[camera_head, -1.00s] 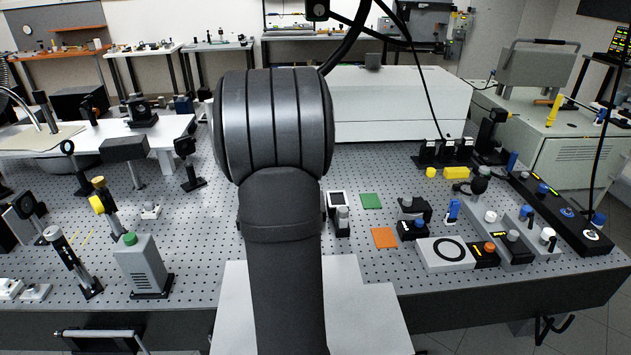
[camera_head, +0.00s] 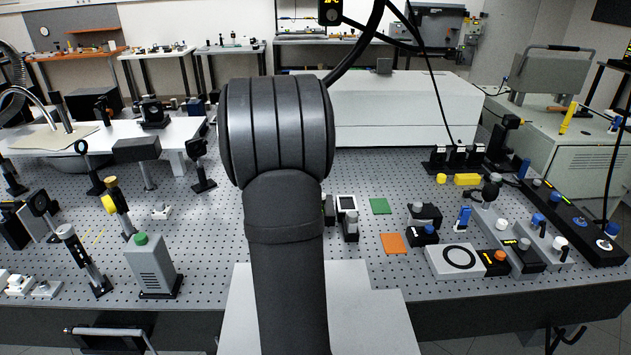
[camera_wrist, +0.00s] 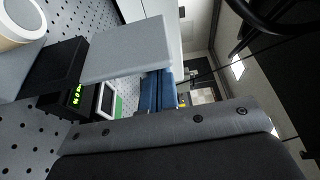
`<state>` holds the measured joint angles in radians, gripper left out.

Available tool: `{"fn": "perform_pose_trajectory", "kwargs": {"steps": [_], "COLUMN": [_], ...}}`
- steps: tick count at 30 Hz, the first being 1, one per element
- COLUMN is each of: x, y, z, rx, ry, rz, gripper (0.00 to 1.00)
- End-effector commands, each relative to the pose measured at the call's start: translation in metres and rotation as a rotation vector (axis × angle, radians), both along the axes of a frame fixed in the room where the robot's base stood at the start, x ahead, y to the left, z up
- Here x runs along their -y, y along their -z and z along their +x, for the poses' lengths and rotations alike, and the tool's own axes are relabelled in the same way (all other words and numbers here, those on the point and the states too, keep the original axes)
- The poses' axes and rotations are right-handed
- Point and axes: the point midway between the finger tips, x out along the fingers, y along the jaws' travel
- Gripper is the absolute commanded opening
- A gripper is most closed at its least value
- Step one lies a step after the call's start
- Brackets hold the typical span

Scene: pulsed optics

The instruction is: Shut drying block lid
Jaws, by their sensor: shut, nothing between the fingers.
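The drying block appears to be the dark box (camera_wrist: 62,75) with a green lit display in the wrist view. Its lid looks like the flat grey plate (camera_wrist: 130,50), standing up from the box and open. My gripper (camera_wrist: 160,82) is shut and empty; its blue fingertips show beside the plate's edge, and I cannot tell whether they touch it. The dark gripper body fills the bottom of the wrist view. In the head view my arm hides the gripper and most or all of the block.
A white-framed square (camera_head: 347,203), a green pad (camera_head: 380,206) and an orange pad (camera_head: 393,243) lie right of my arm. Small devices (camera_head: 455,260) crowd the right side. A grey box with a green knob (camera_head: 150,265) stands left. A pale round object (camera_wrist: 18,22) is close in the wrist view.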

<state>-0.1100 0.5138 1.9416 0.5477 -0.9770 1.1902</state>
Motion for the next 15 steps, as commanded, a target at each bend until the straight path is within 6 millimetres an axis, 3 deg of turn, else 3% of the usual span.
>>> {"fn": "perform_pose_trajectory", "kwargs": {"steps": [15], "x": [-0.038], "y": [-0.004], "z": [0.0], "rx": [-0.001], "ry": [-0.002], "rz": [-0.493], "gripper": [0.0]}}
